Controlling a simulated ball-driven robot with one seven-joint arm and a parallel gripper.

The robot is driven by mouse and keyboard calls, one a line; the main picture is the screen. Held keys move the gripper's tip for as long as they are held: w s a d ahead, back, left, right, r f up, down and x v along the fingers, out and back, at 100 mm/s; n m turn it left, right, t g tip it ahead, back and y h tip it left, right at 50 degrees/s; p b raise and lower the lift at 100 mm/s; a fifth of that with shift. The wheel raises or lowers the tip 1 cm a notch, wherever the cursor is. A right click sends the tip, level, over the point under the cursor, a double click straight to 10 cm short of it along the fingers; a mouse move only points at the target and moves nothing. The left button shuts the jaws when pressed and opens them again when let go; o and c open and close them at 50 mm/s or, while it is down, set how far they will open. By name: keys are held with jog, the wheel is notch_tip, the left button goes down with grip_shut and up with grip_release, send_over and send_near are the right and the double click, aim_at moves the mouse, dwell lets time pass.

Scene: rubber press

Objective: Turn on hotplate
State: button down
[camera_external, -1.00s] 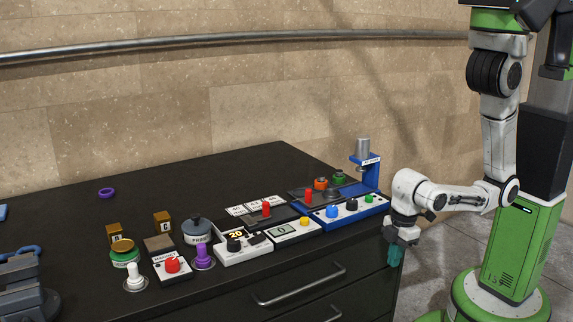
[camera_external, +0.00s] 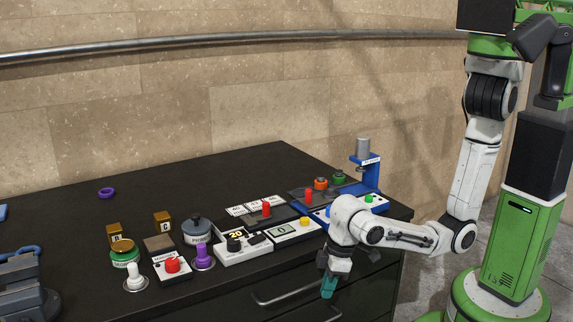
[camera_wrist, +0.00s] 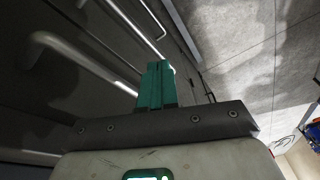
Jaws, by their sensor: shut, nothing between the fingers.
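My gripper (camera_external: 328,288) has teal fingers and hangs in front of the cabinet's drawers, below the table-top edge, touching no device. In the wrist view its teal fingers (camera_wrist: 155,86) are together and empty. No label that I can read says hotplate. A white unit (camera_external: 246,256) with a black knob (camera_external: 234,244) and a lit "20" display stands near the front edge, left of my gripper and higher. A smaller white box (camera_external: 175,276) with a red knob (camera_external: 172,265) stands left of it, with a brown square plate (camera_external: 159,244) behind.
A blue-and-white panel with a green button (camera_external: 369,199) is partly hidden by my arm. A purple switch (camera_external: 203,258), a white switch (camera_external: 135,277) and jars crowd the front left. Drawer handles (camera_external: 305,285) protrude near my gripper. The table's back left is mostly clear.

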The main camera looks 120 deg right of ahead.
aim_at(260, 236)
jog(key=w+m, duration=0.1)
jog(key=w, duration=0.1)
jog(key=w+r+b, duration=0.1)
jog(key=w, duration=0.2)
jog(key=w+r+m+b, duration=0.1)
jog(key=w, duration=0.2)
jog(key=shift+w+d+r+m, duration=0.1)
jog(key=shift+d+m, duration=0.1)
jog(key=shift+m, duration=0.1)
jog(key=w+d+r+m, duration=0.2)
jog(key=r, duration=0.1)
jog(key=w+d+r+h+b, duration=0.1)
jog(key=r, duration=0.1)
jog(key=shift+w+d+r+m, duration=0.15)
jog(key=shift+w+d+m, duration=0.15)
jog(key=shift+w+m, duration=0.1)
jog(key=d+r+m+g, duration=0.1)
jog(key=d+r+m, duration=0.1)
jog(key=r, duration=0.4)
jog(key=d+r+m+g+h+b, duration=0.1)
jog(key=d+r+m, duration=0.2)
jog(key=r, duration=0.4)
jog(key=s+d+r+m+g+b, duration=0.1)
jog(key=d+r+m, duration=0.1)
jog(key=r, duration=0.4)
jog(key=shift+d+r+m+h, duration=0.15)
jog(key=shift+d+m+h, duration=0.2)
jog(key=shift+d, duration=0.55)
